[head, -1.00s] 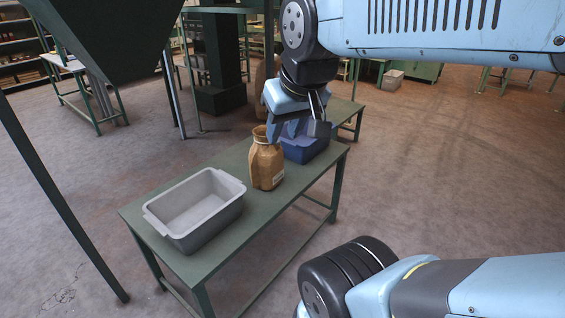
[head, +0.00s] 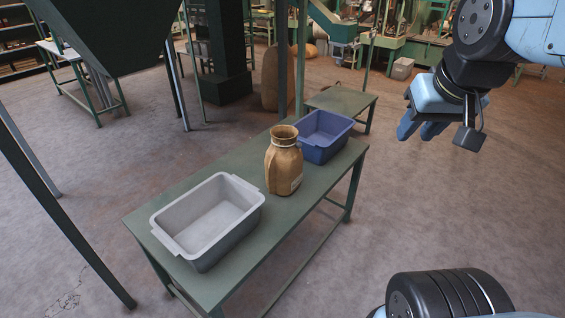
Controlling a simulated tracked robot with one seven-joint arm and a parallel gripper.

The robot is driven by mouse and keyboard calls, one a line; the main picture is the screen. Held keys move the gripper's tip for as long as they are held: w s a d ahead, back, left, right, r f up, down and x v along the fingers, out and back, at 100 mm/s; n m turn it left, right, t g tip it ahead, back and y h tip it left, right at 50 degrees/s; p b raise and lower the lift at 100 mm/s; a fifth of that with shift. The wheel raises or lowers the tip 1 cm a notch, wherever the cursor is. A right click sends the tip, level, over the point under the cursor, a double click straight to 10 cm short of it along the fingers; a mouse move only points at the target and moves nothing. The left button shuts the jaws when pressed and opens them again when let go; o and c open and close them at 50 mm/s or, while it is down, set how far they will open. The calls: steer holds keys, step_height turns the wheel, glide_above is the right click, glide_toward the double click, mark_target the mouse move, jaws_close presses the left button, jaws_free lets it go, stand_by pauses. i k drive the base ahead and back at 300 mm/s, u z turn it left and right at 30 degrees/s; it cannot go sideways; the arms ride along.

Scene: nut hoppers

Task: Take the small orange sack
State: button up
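The small sack (head: 284,168) is tan-orange with an open, rolled top and a pale label low on its side. It stands upright on the green table (head: 247,263), between a grey bin and a blue bin. My gripper (head: 421,131) hangs in the air to the right of the table, well apart from the sack. Its two blue fingers point down and look parted, with nothing between them.
The grey bin (head: 190,253) stands left of the sack and looks empty. The blue bin (head: 322,154) stands close behind it to the right. A dark hopper (head: 110,30) with legs is at left. A larger brown sack (head: 277,80) stands on the floor behind.

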mark_target(284, 161)
steer(key=z, duration=0.4)
steer(key=i, duration=1.05)
steer(key=u, duration=0.45)
